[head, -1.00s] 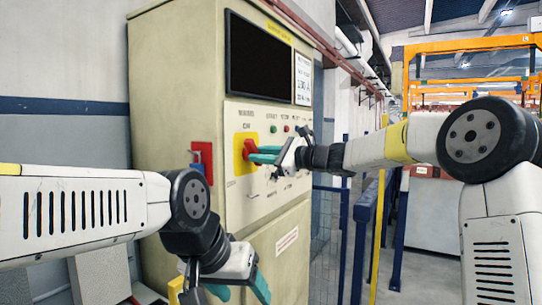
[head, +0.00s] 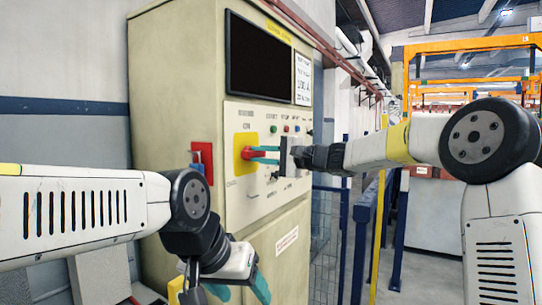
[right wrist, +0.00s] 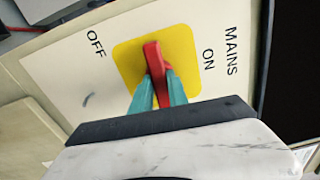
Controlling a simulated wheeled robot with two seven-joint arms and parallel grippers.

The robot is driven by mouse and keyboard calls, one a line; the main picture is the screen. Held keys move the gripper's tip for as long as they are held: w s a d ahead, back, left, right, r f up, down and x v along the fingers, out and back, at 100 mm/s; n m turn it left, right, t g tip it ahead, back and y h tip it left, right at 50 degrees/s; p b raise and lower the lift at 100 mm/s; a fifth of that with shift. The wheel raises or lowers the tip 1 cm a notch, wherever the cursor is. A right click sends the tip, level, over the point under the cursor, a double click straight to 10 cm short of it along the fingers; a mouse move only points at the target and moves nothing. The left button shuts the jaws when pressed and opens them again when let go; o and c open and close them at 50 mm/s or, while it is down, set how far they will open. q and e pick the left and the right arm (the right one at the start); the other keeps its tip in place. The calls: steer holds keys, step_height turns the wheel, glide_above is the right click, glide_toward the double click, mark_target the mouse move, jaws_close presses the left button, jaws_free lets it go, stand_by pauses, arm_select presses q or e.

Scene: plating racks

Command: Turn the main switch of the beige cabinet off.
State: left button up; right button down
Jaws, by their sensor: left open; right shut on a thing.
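The beige cabinet (head: 160,90) stands left of centre in the head view. Its main switch, a red handle (head: 247,154) on a yellow plate (head: 240,140), is on the front panel. My right gripper (head: 252,155) is shut on the red handle. The right wrist view shows the handle (right wrist: 155,62) between the teal fingers, on the yellow plate (right wrist: 185,50). The handle lies between the OFF label (right wrist: 97,44) at left and the ON label (right wrist: 208,59) at right, clearly on neither. My left gripper (head: 240,290) is open and empty, low before the cabinet.
A dark screen (head: 258,60) is above the switch, with a white notice (head: 303,78) beside it. Small buttons and lamps sit right of the switch. A red fitting with a blue part (head: 202,152) is on the cabinet's side. Blue railings (head: 368,215) stand at right.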

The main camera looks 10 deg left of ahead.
steer(key=shift+n, duration=0.5)
steer(key=c, duration=1.3)
jaws_free()
steer(key=v, duration=0.7)
steer(key=shift+s+d, duration=0.1)
steer(key=shift+d, duration=0.2)
